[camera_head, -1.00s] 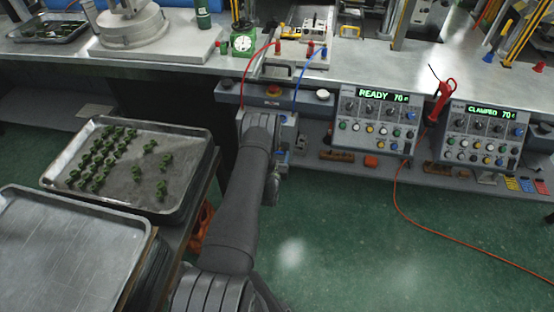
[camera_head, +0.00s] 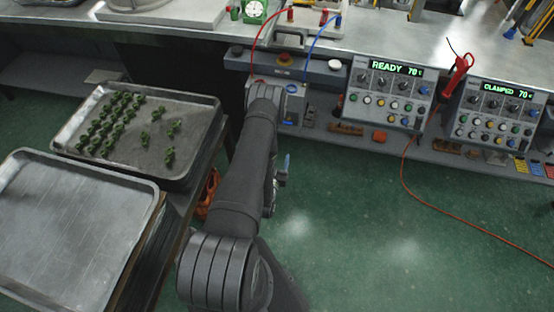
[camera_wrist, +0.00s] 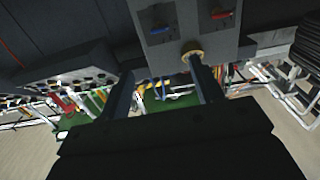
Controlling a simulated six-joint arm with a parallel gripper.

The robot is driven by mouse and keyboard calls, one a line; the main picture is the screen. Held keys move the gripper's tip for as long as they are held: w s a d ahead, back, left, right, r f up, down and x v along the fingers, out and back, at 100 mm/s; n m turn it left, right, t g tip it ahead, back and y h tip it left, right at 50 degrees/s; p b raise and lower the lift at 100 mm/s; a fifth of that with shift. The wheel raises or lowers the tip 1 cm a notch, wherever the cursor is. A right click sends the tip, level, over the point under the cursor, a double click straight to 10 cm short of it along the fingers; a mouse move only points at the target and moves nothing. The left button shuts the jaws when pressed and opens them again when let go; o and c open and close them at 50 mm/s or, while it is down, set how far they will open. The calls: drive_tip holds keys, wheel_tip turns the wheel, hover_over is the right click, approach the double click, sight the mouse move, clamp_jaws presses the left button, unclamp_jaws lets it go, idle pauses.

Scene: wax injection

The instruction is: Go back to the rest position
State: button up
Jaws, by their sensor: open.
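My gripper (camera_wrist: 165,90) shows in the wrist view with its two dark fingers spread apart and nothing between them. In the wrist view a grey box with a blue and a red lever (camera_wrist: 190,25) and a brass fitting (camera_wrist: 191,55) lies beyond the fingers. In the head view my arm reaches forward over the green floor toward the bench front, and it hides the gripper there.
A tray with several green pieces (camera_head: 188,170) and an empty metal tray (camera_head: 70,230) stand at the left. A READY panel (camera_head: 385,92) and a CLAMPED panel (camera_head: 497,115) are at the bench front. An orange cable (camera_head: 440,214) crosses the otherwise open floor (camera_head: 380,230).

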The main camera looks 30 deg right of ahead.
idle(0.7)
drive_tip(key=x, duration=1.7)
drive_tip(key=shift+w+d+f, duration=0.1)
drive_tip(key=s+a+m+g+h, duration=0.1)
drive_tip(key=s+a+m, duration=0.8)
drive_tip(key=s+m, duration=0.2)
drive_tip(key=shift+a+m+g, duration=0.25)
drive_tip(key=shift+m+g, duration=0.05)
drive_tip(key=shift+g, duration=0.1)
idle(2.2)
